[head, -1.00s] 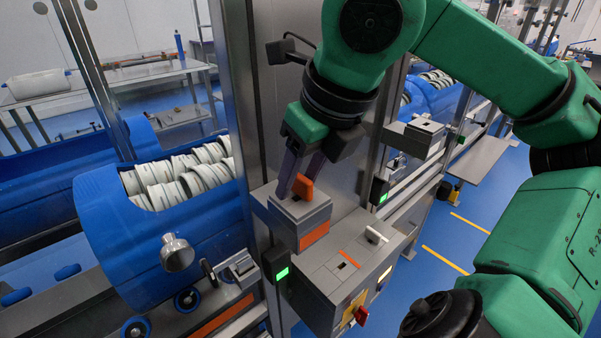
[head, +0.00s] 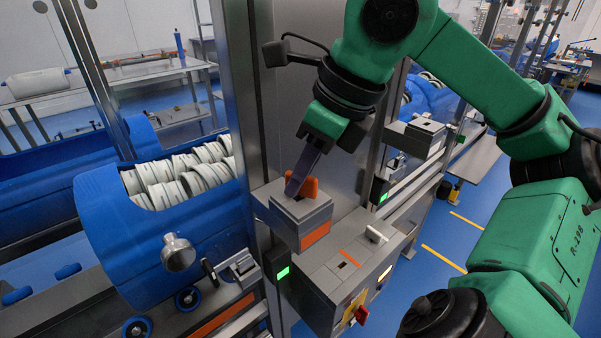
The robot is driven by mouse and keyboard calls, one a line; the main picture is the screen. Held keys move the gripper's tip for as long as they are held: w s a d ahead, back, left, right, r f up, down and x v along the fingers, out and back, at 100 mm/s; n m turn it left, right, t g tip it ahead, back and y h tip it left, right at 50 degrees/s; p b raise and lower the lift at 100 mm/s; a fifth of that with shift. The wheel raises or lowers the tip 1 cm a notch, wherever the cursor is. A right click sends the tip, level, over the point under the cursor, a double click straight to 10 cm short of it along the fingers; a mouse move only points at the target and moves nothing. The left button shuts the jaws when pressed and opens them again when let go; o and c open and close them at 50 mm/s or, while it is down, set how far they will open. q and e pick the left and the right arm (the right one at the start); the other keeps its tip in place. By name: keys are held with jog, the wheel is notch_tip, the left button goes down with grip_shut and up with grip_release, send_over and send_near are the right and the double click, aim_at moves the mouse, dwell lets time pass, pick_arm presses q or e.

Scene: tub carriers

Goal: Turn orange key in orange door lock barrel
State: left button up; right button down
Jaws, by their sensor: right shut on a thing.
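The orange key (head: 311,187) stands in the top of a grey lock block (head: 300,208) that has an orange band on its front face. My right gripper (head: 297,188) reaches down from the upper right and is shut on the orange key, its fingers tilted to the lower left. The fingers hide part of the key and where it enters the barrel. My left gripper is not in view.
A grey control box (head: 340,268) with an orange-marked slot, a white lever and a red knob (head: 361,314) sits just below right. A blue tub (head: 130,235) holding white rings stands left. A steel post rises behind the lock.

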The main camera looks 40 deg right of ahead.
jog(key=n+y+p, duration=0.1)
jog(key=n, duration=0.2)
jog(key=shift+r, duration=0.2)
jog(key=shift+d+f+n+g+y, duration=0.1)
jog(key=shift+f+n+g+y, duration=0.05)
jog(key=shift+n+g+y, duration=0.2)
jog(key=shift+n+g+p, duration=0.25)
jog(key=shift+n+p, duration=0.3)
jog(key=shift+n, duration=0.4)
jog(key=shift+n+g+y+p, duration=0.35)
jog(key=shift+n+p, duration=0.2)
jog(key=shift+n, duration=0.65)
